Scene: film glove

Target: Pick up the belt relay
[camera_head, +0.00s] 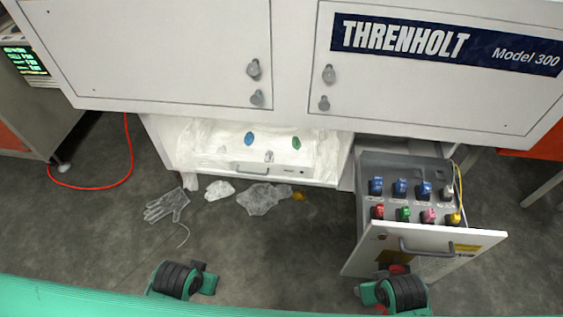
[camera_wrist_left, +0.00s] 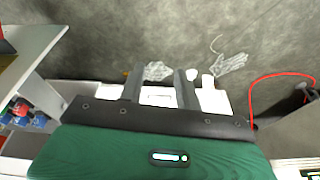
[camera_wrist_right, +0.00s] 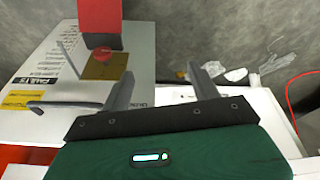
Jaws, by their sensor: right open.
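No part is readably marked as the belt relay. The open drawer (camera_head: 474,236) at the right of the head view holds two rows of coloured plug-in parts: several blue ones (camera_head: 400,187) and a pale one (camera_head: 447,192) behind, and red (camera_head: 377,212), green (camera_head: 404,214), pink (camera_head: 429,215) and yellow (camera_head: 455,218) ones in front. Blue parts also show at the left edge of the left wrist view (camera_wrist_left: 38,120). My left gripper (camera_wrist_left: 158,72) is open and empty. My right gripper (camera_wrist_right: 160,72) is open and empty, with the drawer front and its handle (camera_wrist_right: 75,105) in its view.
A white cabinet (camera_head: 180,55) overhangs the drawer. Left of it, a film-draped tray (camera_head: 215,160) holds blue and green pieces. A clear glove (camera_head: 167,205) and crumpled film (camera_head: 263,198) lie on the floor. A red cable (camera_head: 128,150) runs at left.

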